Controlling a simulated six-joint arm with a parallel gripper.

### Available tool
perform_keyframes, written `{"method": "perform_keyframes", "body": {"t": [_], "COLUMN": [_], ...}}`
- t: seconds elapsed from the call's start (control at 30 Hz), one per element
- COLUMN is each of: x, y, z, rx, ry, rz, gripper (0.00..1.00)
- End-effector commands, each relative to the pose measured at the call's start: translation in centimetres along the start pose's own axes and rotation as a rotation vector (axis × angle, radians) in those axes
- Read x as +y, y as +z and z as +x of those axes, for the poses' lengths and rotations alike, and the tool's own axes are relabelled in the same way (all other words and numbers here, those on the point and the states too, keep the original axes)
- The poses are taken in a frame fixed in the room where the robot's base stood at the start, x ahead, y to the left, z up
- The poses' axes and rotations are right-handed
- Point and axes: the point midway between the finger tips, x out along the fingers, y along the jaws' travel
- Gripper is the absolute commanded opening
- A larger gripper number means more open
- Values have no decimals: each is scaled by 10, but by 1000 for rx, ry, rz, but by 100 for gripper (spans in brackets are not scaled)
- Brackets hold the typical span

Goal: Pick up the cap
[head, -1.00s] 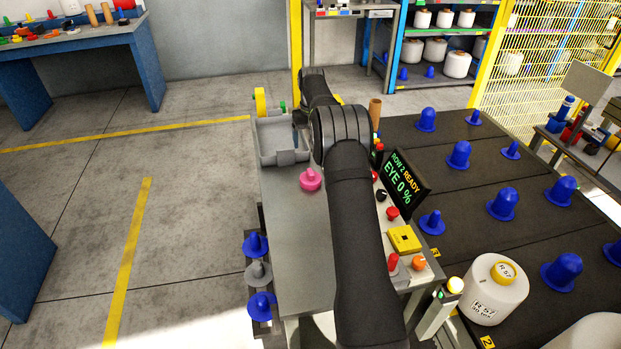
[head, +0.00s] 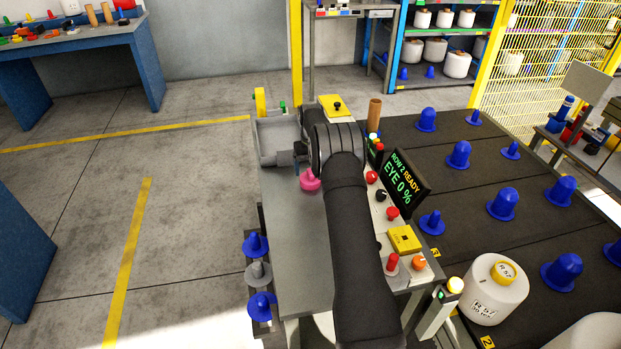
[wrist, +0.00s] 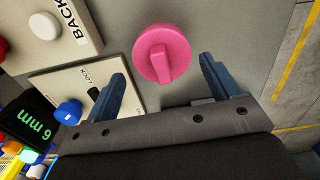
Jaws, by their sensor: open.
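The pink cap (head: 309,182) sits on the grey bench top, to the left of the control panel. It is a round disc with a raised grip bar, and in the wrist view the cap (wrist: 165,54) shows from above. My gripper (wrist: 160,78) is open, with its two blue fingers on either side of the space just below the cap in the picture. The cap lies slightly beyond the fingertips and nothing is held. In the head view my gripper (head: 300,168) is close to the cap and partly hides it.
A grey tray (head: 268,160) stands behind the cap. The panel with knobs and a display (head: 404,182) lies to the right. A LOCK plate (wrist: 70,84) is near the left finger in the wrist view. Bare bench top (head: 292,240) lies in front of the cap.

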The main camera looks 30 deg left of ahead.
Motion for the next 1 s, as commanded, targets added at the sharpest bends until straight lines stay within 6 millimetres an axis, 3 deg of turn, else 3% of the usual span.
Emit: {"method": "perform_keyframes", "body": {"t": [0.3,0.57,0.73,1.0], "x": [-2,-2,-2,-2], "y": [6,6,6,6], "z": [44,48,48,48], "rx": [-2,-1,-1,-1], "ry": [0,0,0,0], "rz": [0,0,0,0], "gripper": [82,82,50,49]}}
